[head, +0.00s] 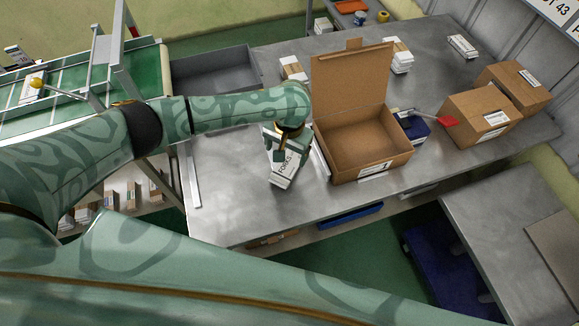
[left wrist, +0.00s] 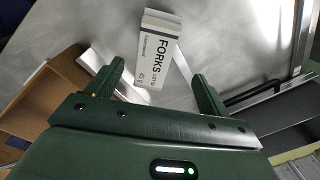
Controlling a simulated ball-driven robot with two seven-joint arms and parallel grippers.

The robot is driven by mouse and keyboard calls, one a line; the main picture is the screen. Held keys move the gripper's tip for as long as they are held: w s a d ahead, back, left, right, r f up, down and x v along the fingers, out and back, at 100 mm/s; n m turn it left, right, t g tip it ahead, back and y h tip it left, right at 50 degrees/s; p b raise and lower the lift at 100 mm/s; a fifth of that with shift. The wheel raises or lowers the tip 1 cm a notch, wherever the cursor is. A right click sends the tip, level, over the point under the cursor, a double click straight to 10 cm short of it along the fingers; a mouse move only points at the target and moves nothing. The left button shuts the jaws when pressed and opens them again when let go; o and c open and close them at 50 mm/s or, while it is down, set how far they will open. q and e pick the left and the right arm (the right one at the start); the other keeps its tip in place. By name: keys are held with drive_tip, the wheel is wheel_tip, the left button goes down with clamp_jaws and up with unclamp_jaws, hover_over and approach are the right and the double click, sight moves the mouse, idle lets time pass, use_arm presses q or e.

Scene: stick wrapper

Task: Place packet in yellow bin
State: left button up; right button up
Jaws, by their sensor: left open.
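A white packet lettered FORKS lies on the grey metal table, left of the open cardboard box; it shows in the head view (head: 284,174) and the left wrist view (left wrist: 158,42). My left gripper (head: 287,155) is over the packet and hides part of it. In the left wrist view the left gripper (left wrist: 157,80) is open, with one finger on each side of the packet's near end. Gaps show beside the packet, and I cannot tell whether either finger touches it. I see no yellow bin. My right gripper is not in view.
The open cardboard box (head: 365,150) stands just right of the packet. Closed cartons (head: 481,116) and a red-headed tool (head: 447,121) are further right. A grey bin (head: 213,72) sits behind my left arm, beside a green conveyor (head: 145,68). The table's front left (head: 225,215) is clear.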

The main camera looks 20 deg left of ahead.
sight(286, 168)
use_arm(q)
wheel_tip(286, 168, down, 2)
drive_tip(key=shift+s+a, duration=0.1)
drive_tip(key=f+b, duration=0.1)
drive_tip(key=f, duration=0.1)
drive_tip(key=f+b, duration=0.2)
drive_tip(key=f, duration=0.1)
drive_tip(key=shift+s+f, duration=0.2)
drive_tip(key=shift+f, duration=0.05)
drive_tip(key=shift+r, duration=0.15)
drive_tip(key=shift+c, duration=0.7)
drive_tip(key=c, duration=1)
drive_tip(key=shift+r, duration=0.15)
